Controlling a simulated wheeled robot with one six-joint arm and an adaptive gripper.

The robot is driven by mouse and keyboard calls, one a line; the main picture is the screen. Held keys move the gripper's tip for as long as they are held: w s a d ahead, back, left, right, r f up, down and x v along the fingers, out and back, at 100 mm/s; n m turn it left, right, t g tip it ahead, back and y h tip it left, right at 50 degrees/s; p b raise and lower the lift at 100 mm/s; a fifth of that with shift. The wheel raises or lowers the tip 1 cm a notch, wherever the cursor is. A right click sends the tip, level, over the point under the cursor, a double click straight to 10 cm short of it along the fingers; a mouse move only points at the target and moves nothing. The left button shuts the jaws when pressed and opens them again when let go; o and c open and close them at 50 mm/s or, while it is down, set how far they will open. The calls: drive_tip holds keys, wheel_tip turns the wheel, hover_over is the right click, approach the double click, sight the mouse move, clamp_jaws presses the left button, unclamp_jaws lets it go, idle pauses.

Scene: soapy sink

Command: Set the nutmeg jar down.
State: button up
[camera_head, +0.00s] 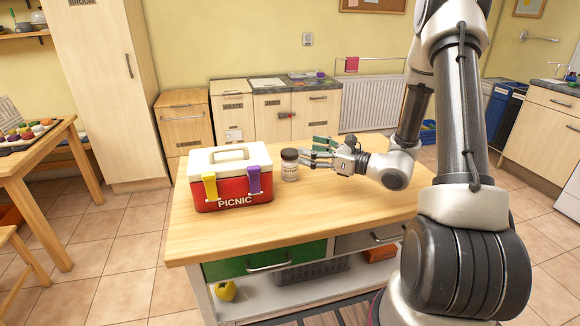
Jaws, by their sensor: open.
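A small jar (290,165) with a dark lid and a pale label stands upright on the wooden worktop, just right of the picnic box. Its label is too small to read, so I cannot confirm that it is the nutmeg jar. My gripper (306,158) comes in from the right, level with the jar, with its fingers spread open. The fingertips are close to the jar's right side. I cannot tell whether they touch it.
A red and white picnic box (230,180) with yellow and purple clasps stands directly left of the jar. The worktop (330,215) is clear in front and to the right. A yellow object (226,291) lies on the shelf below.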

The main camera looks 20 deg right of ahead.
sight(290, 152)
wheel_tip(290, 152, down, 3)
drive_tip(key=shift+a+f, duration=0.1)
drive_tip(key=shift+w+a, duration=0.4)
drive_tip(key=shift+w, duration=0.05)
drive_tip(key=x, duration=0.6)
drive_tip(key=shift+w+a, duration=0.1)
drive_tip(key=c, duration=1.3)
drive_tip(key=shift+r, duration=0.2)
